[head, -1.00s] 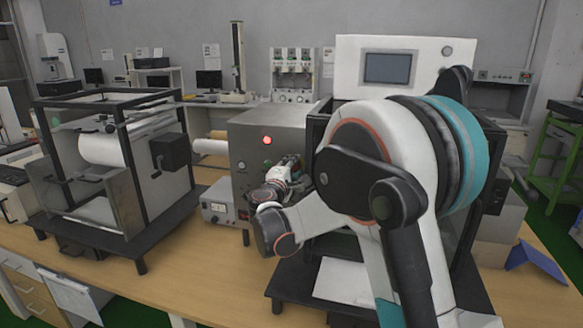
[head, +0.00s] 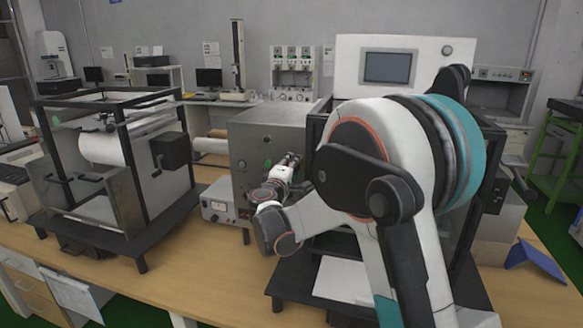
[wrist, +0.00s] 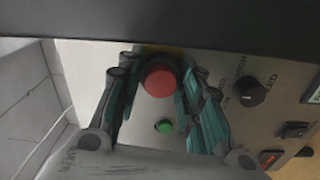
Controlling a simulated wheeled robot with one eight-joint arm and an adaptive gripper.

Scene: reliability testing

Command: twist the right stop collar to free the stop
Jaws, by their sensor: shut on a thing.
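The red stop (wrist: 160,80) is a round red button on the grey panel, with yellow behind it, and shows between my fingers in the wrist view. My gripper (wrist: 157,72) is shut on the stop, one teal finger pad on each side of it. A separate collar cannot be made out. In the head view, my gripper (head: 291,158) reaches the front of the grey cabinet (head: 245,150) and hides the stop.
A green button (wrist: 164,126) sits close to the stop. A black knob (wrist: 249,91) and a dark switch (wrist: 293,130) are on the same panel. A small white power box (head: 222,208) stands below my gripper. A black-framed roller machine (head: 110,150) stands at the left.

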